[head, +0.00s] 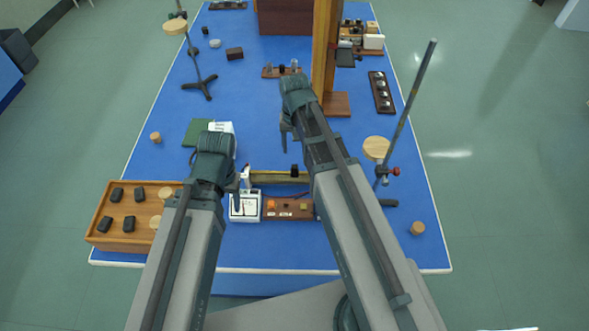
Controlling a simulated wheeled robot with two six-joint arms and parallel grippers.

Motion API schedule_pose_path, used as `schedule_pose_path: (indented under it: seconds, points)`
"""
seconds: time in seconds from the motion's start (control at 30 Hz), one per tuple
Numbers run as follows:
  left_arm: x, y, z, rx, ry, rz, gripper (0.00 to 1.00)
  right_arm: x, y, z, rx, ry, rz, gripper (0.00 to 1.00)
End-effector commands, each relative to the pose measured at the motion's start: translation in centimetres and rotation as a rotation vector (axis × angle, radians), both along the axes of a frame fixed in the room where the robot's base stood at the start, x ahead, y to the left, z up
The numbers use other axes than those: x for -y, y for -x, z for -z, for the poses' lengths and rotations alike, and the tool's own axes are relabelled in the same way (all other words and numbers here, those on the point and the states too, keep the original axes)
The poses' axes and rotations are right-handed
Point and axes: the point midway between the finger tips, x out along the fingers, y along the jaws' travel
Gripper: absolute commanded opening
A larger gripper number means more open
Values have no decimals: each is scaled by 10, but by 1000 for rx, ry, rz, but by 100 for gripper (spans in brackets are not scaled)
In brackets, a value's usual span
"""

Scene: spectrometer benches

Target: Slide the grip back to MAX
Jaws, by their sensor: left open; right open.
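A slide device (268,178) with a long yellowish-brown body lies near the front of the blue bench, between my arms. A small black block (295,170), which looks like its grip, sits toward the right of the part that shows. My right arm hides the device's right end. No MAX marking can be read. My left gripper (238,190) is open and empty, by the device's left end and above a white meter. My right gripper (284,138) is open and empty, above the bench behind the device and apart from the grip.
A white meter (244,206) and a wooden terminal board (285,208) stand in front of the device. A wooden tray (105,208) with dark blocks is at left. A rod stand (408,108) rises at right. The bench middle (240,90) is fairly clear.

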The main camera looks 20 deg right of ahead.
Motion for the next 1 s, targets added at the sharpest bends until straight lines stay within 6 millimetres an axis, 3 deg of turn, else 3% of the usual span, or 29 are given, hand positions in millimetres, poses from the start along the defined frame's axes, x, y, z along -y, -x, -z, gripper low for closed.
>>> schedule_pose_path:
  seconds: [0.03,0.5,0.7,1.0]
  points:
    - [0,0,16,0,0,0,57,0,0,16,0,0,0,57]
    - [0,0,82,0,0,-2,57,0,0,82,0,0,0,57]
    - [0,0,94,0,0,-2,57,0,0,94,0,0,0,57]
    - [0,0,93,0,0,-2,57,0,0,93,0,0,0,57]
